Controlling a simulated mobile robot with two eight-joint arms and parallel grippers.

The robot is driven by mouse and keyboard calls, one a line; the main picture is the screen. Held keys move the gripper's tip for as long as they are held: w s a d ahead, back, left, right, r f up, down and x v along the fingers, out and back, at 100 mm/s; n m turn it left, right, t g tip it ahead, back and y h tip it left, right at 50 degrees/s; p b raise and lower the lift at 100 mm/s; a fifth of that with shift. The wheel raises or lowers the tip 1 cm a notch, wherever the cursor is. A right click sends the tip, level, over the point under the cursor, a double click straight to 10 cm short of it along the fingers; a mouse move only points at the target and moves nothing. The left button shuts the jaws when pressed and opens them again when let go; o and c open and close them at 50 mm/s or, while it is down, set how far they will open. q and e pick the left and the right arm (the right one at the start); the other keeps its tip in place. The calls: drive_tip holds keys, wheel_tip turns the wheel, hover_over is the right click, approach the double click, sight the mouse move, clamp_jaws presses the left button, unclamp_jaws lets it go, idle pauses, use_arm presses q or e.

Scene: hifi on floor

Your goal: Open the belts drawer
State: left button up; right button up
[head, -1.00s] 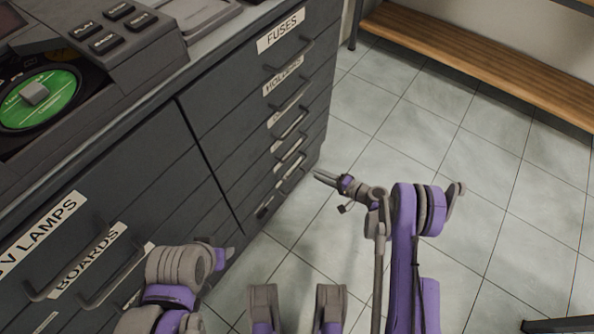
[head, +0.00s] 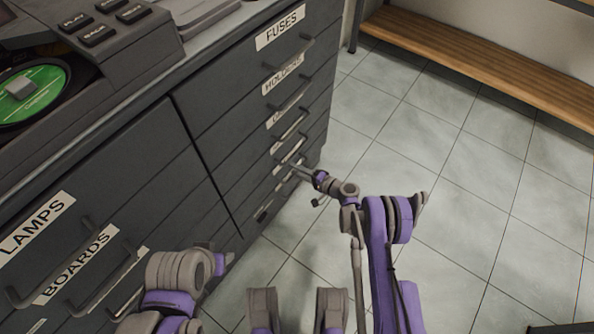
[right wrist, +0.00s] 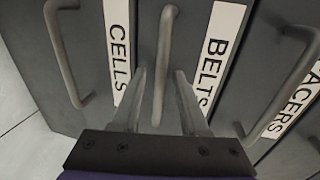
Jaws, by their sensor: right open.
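The belts drawer, with its white BELTS label (right wrist: 219,55), shows in the right wrist view, closed as far as I can see. Its grey bar handle (right wrist: 165,50) runs down the middle of that view. My right gripper (right wrist: 160,82) is open, with one finger on each side of this handle; I cannot tell whether they touch it. In the head view the right gripper (head: 294,167) is at the lower drawers of the right-hand column, where the small labels are unreadable. My left forearm shows at bottom left, but its fingers do not show.
The CELLS drawer label (right wrist: 118,50) is on one side of the belts handle, and a label ending in ACERS (right wrist: 298,100) on the other. The dark cabinet's FUSES label (head: 280,31) is at the top of the column. Tiled floor (head: 450,170) is clear towards the wooden bench (head: 480,60).

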drive_tip(key=shift+c, duration=0.3)
clamp_jaws()
idle(1.2)
